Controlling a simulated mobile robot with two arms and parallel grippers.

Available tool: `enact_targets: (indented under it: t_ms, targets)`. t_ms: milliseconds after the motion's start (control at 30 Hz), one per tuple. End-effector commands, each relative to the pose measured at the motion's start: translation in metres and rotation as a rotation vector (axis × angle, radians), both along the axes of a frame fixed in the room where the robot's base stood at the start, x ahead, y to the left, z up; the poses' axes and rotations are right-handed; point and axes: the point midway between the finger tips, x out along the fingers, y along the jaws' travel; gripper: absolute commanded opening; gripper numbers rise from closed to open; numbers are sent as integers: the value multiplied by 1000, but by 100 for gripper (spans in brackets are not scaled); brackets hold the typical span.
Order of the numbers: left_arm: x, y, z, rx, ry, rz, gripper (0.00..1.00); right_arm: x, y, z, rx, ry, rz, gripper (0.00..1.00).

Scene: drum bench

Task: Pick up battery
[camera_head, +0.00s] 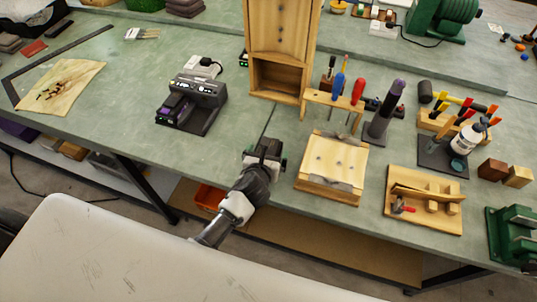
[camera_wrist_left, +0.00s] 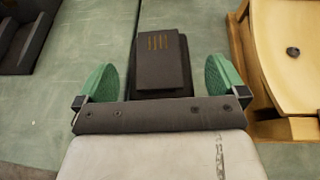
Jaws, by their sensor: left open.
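A dark block with orange stripes (camera_wrist_left: 160,58), which looks like the battery, is in the left wrist view. It lies between the two green finger pads of my left gripper (camera_wrist_left: 161,80), with a gap on each side. In the head view my left gripper (camera_head: 266,158) is over the front part of the bench, left of the wooden box. It is open. In the head view the gripper mostly hides the dark block, and I cannot tell how far the pads are above the bench. My right gripper is not in view.
A dark charger-like device (camera_head: 192,102) stands to the left on the green bench (camera_head: 120,80). A wooden box with a light lid (camera_head: 333,163) is close on the right. A tool rack (camera_head: 335,98) and a wooden cabinet (camera_head: 282,40) stand behind.

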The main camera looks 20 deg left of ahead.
Motion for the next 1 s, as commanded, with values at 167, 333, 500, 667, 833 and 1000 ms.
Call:
enact_targets:
  t_ms: [167, 333, 500, 667, 833, 1000]
  targets:
    - [2, 0, -1, 0, 1, 0, 100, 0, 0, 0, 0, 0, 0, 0]
    - [1, 0, -1, 0, 1, 0, 86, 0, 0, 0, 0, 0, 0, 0]
    - [1, 0, -1, 0, 1, 0, 60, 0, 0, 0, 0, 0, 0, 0]
    - [1, 0, -1, 0, 1, 0, 36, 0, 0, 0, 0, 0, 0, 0]
    - [2, 0, 0, 0, -2, -1, 36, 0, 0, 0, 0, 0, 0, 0]
    - [2, 0, 5, 1, -4, -1, 36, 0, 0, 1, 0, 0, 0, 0]
